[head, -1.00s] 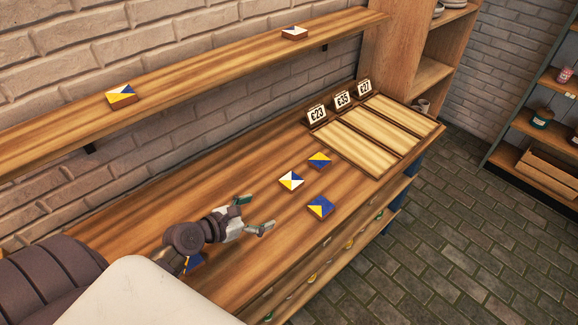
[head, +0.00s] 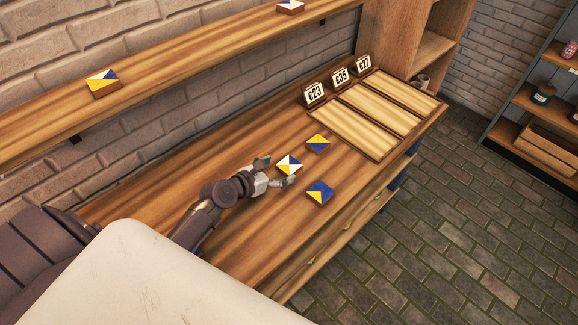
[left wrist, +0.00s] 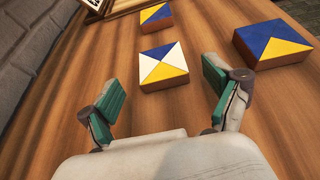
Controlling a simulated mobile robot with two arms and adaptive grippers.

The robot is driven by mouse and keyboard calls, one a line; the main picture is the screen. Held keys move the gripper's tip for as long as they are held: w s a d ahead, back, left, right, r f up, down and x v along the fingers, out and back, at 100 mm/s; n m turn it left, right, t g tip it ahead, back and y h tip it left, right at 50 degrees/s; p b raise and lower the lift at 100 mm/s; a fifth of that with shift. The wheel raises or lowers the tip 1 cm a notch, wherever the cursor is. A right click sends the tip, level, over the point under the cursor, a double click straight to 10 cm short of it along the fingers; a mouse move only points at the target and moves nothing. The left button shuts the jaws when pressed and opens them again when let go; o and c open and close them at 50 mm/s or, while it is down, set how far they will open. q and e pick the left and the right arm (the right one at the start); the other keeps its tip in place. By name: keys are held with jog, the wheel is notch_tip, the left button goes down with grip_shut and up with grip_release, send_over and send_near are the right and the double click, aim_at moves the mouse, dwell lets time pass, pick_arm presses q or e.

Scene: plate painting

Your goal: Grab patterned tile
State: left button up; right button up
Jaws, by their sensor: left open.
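Three patterned tiles lie on the wooden counter. The nearest to my left gripper (head: 274,172) is a white, blue and yellow tile (head: 289,165), which shows just ahead of the open fingers in the left wrist view (left wrist: 164,65). A blue and yellow tile (head: 318,143) lies beyond it, and another blue and yellow tile (head: 320,192) lies to the right. My left gripper is open and empty, its fingertips beside the near end of the white tile. Two more tiles are on the wall shelf: one patterned (head: 103,82), one mostly white on top (head: 290,7).
A wooden tray (head: 352,140) with three compartments and number signs £23 (head: 315,94), £35 (head: 340,78) and £27 (head: 364,64) stands at the counter's far end. The wall shelf (head: 200,62) runs above the counter. Counter between tiles and tray is clear.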

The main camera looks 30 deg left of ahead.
aim_at(288, 166)
pick_arm(q)
jog(key=x, duration=0.3)
jog(key=shift+w+d+f, duration=0.1)
jog(key=shift+w+f, duration=0.1)
jog(key=shift+w, duration=0.15)
jog(key=c, duration=0.5)
jog(key=shift+r, duration=0.1)
jog(key=c, duration=0.8)
pick_arm(e)
jog(key=shift+s+d+f, duration=0.15)
jog(key=shift+s+d, duration=0.05)
jog(key=shift+s, duration=0.5)
